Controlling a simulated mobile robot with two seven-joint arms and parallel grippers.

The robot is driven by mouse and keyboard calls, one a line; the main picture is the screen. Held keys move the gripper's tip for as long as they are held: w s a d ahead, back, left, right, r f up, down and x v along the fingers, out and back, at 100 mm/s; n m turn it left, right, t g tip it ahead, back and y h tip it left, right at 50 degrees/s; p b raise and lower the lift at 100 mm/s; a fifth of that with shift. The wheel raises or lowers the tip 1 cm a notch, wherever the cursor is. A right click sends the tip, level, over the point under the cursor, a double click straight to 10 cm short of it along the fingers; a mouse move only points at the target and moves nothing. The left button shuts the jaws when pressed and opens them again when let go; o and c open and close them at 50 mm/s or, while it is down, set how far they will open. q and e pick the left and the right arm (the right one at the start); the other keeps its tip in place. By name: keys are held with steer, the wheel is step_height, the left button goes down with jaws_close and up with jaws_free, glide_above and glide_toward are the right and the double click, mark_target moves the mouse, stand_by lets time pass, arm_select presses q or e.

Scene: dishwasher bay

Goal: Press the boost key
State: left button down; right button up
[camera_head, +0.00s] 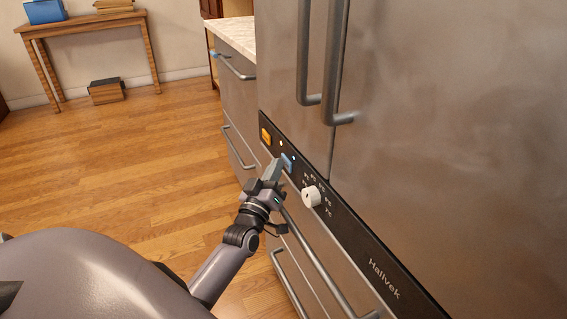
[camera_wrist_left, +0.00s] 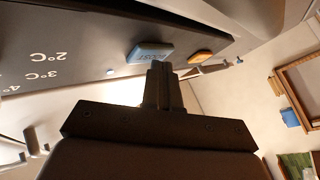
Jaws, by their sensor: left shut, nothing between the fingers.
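The boost key is a blue key (camera_head: 288,163) on the black control strip (camera_head: 353,237) of the steel appliance. It also shows in the left wrist view (camera_wrist_left: 151,50) with its lettering upside down. My left gripper (camera_head: 274,168) is shut and empty, with its tips right at the blue key in the head view. In the left wrist view the closed fingertips (camera_wrist_left: 159,68) are just below the key's edge. I cannot tell whether they touch it. My right gripper is not in view.
An orange key (camera_head: 266,136) sits on the strip beyond the boost key. A white knob (camera_head: 311,196) with temperature marks is on the nearer side. Long handles (camera_head: 338,65) stick out above the strip, and a lower handle (camera_head: 318,258) runs below it. Open wooden floor lies left.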

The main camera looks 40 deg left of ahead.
arm_select(q)
steer(key=shift+d+r, duration=0.1)
steer(key=shift+d, duration=0.05)
steer(key=shift+s+p, duration=0.2)
steer(key=shift+p, duration=0.15)
steer(key=shift+s+a, duration=0.2)
steer(key=shift+a, duration=0.05)
steer(key=shift+s+a, duration=0.1)
steer(key=s, duration=0.1)
steer(key=s+a+p, duration=0.1)
steer(key=s, duration=0.1)
steer(key=s+a, duration=0.1)
steer(key=shift+s+a+p, duration=0.15)
steer(key=shift+s+p, duration=0.05)
steer(key=shift+p, duration=0.15)
stand_by(0.6)
